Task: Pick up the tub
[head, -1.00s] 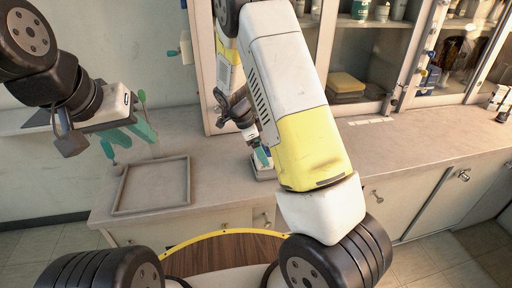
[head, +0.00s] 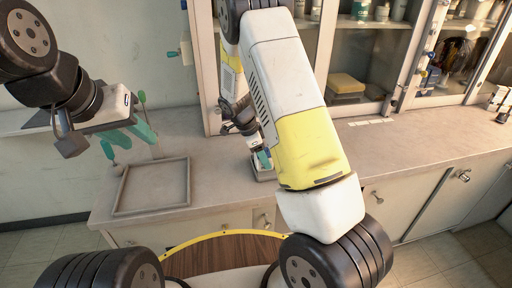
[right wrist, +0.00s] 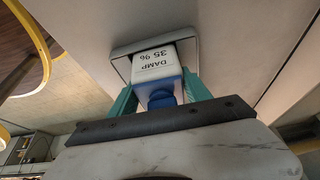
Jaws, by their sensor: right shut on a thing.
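The tub (right wrist: 156,64) is white with a blue part at the gripper end and is marked "DAMP 35 %". In the right wrist view it is between the teal fingers of my right gripper (right wrist: 158,95), which is shut on it. The tub's far end is at a small grey-rimmed tray (right wrist: 118,54); I cannot tell whether it touches the tray's floor. In the head view my right gripper (head: 262,158) is low over the counter, partly hidden by my right arm, and the tub is mostly hidden. My left gripper (head: 130,142) hangs empty at the left, teal fingers apart.
A larger empty grey-rimmed tray (head: 118,189) lies on the left of the counter (head: 400,150). A glass-fronted cabinet (head: 323,60) stands behind, with a yellow block (head: 346,82) and bottles. The counter to the right is mostly clear.

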